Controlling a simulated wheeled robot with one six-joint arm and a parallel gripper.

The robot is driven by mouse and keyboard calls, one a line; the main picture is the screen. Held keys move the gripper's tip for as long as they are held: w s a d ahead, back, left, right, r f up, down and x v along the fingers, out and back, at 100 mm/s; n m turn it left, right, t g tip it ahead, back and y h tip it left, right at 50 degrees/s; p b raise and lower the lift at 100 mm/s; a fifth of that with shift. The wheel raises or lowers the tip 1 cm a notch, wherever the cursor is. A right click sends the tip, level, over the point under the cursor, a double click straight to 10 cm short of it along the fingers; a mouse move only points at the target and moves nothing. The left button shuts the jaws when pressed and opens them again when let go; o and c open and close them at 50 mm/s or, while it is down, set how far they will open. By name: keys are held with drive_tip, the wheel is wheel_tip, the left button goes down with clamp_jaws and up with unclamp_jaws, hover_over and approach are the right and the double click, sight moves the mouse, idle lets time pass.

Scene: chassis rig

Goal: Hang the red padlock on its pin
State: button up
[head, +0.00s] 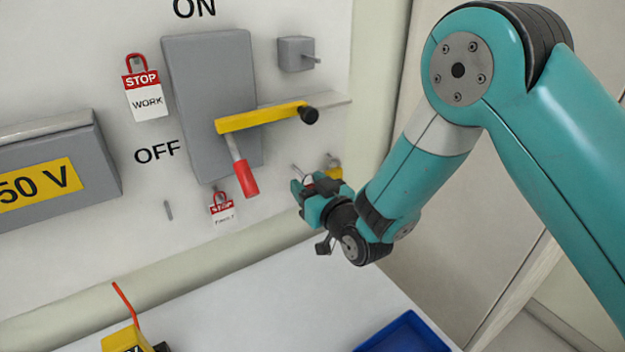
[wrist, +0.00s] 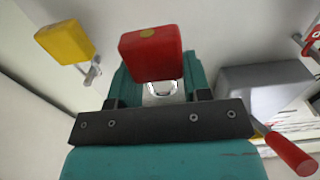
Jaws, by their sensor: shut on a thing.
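The red padlock (wrist: 152,52) is between the jaws of my gripper (wrist: 158,92) in the wrist view. Part of its silver shackle shows between the fingers. In the head view my gripper (head: 312,190) is close to the wall panel, and only a little red shows at the jaws. A thin pin (head: 298,170) sticks out just above and left of the jaws. The frames do not show whether the shackle touches it. The yellow padlock (head: 334,173) hangs just beyond my gripper; it also shows in the wrist view (wrist: 65,42).
The grey switch box (head: 205,100) carries a yellow bar (head: 262,117) and a red handle (head: 247,180) left of my gripper. STOP tags (head: 148,90) hang on the panel. A blue tray (head: 405,335) and a yellow tool (head: 125,340) are on the bench.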

sight(293, 171)
drive_tip(key=shift+p+x, duration=0.95)
drive_tip(key=shift+p, duration=0.9)
drive_tip(key=shift+w+a+f+p, duration=0.15)
drive_tip(key=shift+w+a+p, duration=0.25)
drive_tip(key=shift+p, duration=0.7)
drive_tip(key=shift+w+f, duration=0.1)
drive_tip(key=shift+w, duration=0.05)
drive_tip(key=o, duration=1.1)
drive_tip(key=shift+o, duration=0.2)
drive_tip(key=shift+d+f, duration=0.1)
